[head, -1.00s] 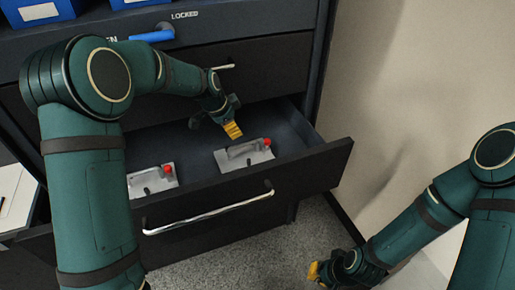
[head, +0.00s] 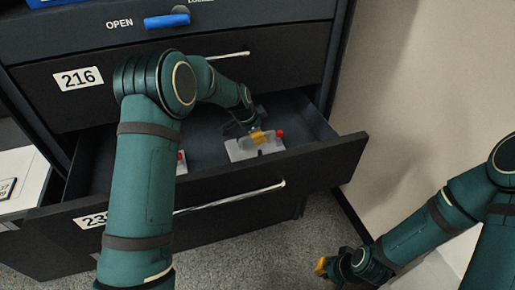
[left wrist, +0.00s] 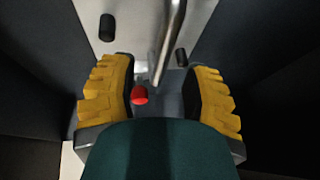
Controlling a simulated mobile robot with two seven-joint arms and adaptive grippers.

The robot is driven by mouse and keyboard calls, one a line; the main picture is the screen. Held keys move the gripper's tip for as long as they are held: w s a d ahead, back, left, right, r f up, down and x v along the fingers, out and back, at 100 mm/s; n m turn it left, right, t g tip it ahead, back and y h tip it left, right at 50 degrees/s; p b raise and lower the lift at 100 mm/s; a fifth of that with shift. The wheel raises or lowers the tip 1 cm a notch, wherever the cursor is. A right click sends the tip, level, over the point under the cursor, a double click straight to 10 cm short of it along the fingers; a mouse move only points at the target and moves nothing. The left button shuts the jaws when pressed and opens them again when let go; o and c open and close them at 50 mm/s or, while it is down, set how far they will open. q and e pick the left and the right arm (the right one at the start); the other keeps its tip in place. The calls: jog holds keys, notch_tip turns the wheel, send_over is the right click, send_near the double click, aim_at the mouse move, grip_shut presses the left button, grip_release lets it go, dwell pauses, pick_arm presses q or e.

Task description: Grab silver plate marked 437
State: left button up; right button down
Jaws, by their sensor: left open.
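A silver plate (head: 238,152) with a red knob (head: 280,133) lies in the right part of an open drawer. In the left wrist view the plate (left wrist: 128,38) shows a metal bar handle (left wrist: 170,45), black pegs and the red knob (left wrist: 140,95). No number 437 is readable on it. My left gripper (head: 258,136) is just above this plate, open, its yellow fingers (left wrist: 165,98) on either side of the handle's near end and the red knob. A second silver plate (head: 182,169) is mostly hidden behind my left arm. My right gripper (head: 321,266) is low at right, away from the drawer; its opening is unclear.
The open drawer (head: 325,163) has a metal handle and a partly hidden label starting with 23. Above it is a closed drawer marked 216 (head: 77,79). A blue lever (head: 167,20) is near the word OPEN. A pale wall (head: 430,90) stands at right.

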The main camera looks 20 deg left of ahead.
pick_arm(q)
jog(key=x, duration=0.2)
jog(key=shift+w+f, duration=0.15)
jog(key=shift+f, duration=0.1)
grip_shut()
jog(key=shift+r, duration=0.15)
